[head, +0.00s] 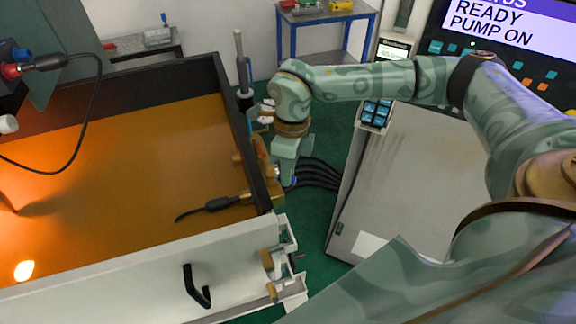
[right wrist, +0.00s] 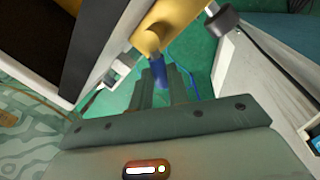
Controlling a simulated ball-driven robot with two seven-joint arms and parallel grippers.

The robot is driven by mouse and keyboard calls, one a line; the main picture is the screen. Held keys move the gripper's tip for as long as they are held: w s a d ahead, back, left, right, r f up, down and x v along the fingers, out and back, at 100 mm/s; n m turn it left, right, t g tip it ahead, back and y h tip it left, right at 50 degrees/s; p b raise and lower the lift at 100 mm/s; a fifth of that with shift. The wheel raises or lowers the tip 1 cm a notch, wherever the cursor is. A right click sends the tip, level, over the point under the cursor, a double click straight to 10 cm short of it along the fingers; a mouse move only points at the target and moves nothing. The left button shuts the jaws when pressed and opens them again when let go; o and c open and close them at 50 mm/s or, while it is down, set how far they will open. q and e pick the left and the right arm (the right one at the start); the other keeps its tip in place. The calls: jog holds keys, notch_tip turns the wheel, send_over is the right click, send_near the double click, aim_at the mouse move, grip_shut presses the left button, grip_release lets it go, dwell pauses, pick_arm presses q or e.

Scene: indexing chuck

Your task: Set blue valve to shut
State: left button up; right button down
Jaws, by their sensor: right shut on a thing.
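The blue valve (right wrist: 158,70) shows in the right wrist view as a blue handle below a yellow brass-coloured body (right wrist: 165,28). In the head view only a small blue bit (head: 293,180) shows beside my gripper, at the right side of the open tray-like enclosure. My right gripper (head: 285,178) points down there. In the right wrist view its two fingers (right wrist: 166,84) are on either side of the blue handle and shut on it. The fingers hide part of the handle, and I cannot read its setting. My left gripper is in neither view.
The enclosure's dark wall (head: 235,125) stands just left of my right gripper. A cabinet (head: 400,185) stands close on the right, under a screen (head: 505,22) reading "READY" and "PUMP ON". Black hoses (head: 318,173) run between them. A black plug (head: 222,203) lies inside the enclosure.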

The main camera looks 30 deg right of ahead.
jog(key=m, duration=0.1)
jog(key=m+b, duration=0.1)
jog(key=shift+s+a+m, duration=0.3)
jog(key=shift+a+m, duration=0.1)
jog(key=m, duration=0.1)
jog(key=a+m+t+b, duration=0.1)
jog(key=shift+s+m+y, duration=0.25)
jog(key=shift+m+y, duration=0.05)
jog(key=shift+m, duration=0.1)
jog(key=m+b, duration=0.1)
jog(key=a+m+b, duration=0.1)
jog(key=m, duration=0.1)
jog(key=shift+t, duration=0.3)
jog(key=shift+a+m+b, duration=0.35)
jog(key=shift+m+b, duration=0.5)
jog(key=shift+m, duration=0.25)
jog(key=shift+r, duration=0.1)
jog(key=c, duration=1.3)
grip_release()
jog(key=shift+s, duration=0.1)
jog(key=shift+c, duration=0.2)
jog(key=shift+d, duration=0.15)
